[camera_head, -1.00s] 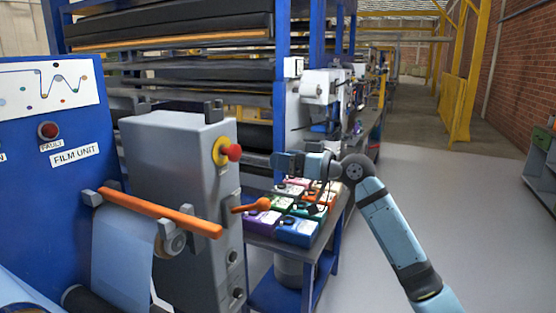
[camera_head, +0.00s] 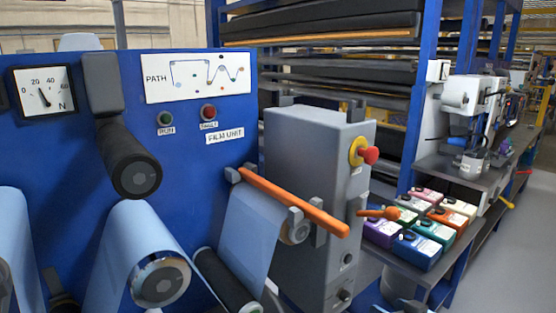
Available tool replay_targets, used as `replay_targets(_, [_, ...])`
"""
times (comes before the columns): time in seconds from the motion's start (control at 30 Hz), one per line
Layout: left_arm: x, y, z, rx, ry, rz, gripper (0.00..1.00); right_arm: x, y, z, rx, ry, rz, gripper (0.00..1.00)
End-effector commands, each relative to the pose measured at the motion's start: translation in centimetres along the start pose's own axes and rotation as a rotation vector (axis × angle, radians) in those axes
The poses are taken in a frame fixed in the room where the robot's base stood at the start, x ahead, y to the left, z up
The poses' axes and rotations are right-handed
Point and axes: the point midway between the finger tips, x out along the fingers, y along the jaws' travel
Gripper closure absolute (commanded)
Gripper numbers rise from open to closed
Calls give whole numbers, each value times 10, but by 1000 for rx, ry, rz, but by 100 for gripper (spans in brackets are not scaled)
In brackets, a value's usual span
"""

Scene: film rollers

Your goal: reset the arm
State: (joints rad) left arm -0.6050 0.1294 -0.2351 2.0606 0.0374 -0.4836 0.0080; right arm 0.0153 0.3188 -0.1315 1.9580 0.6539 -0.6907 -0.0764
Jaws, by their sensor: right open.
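Neither of my grippers nor any part of my arms can be made out in the head view now. The blue film unit (camera_head: 225,75) fills the left and middle of the view. A grey machine housing (camera_head: 318,165) stands at its right end. The housing carries a red knob on a yellow collar (camera_head: 368,155) and an orange-tipped lever (camera_head: 380,213). An orange bar (camera_head: 292,202) reaches out over a light blue film web (camera_head: 250,232).
Dark rollers (camera_head: 130,165) and film-covered rollers (camera_head: 160,280) stick out at the left. Several coloured boxes (camera_head: 418,247) lie on a bench to the right of the housing. A rack of long dark rolls (camera_head: 330,25) stands behind. Grey floor (camera_head: 520,260) is clear at the lower right.

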Motion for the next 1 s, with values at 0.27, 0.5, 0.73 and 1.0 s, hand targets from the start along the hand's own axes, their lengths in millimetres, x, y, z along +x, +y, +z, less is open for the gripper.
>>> replay_targets(0.27, [0, 1, -2, -5, 3, 0, 0, -56, -58, 173, -20, -155, 115, 25])
replay_targets(0.5, [1, 4, -3, -17, 5, 0, 0, -104, -98, 244, -50, -232, 165, 25])
replay_targets(0.73, [-14, 6, -23, -12, -1, -2, 0, -137, -121, 243, -79, -260, 186, 25])
replay_targets(1.0, [-51, 4, -69, 25, 18, -9, 0, -158, -130, 194, -103, -252, 189, 25])
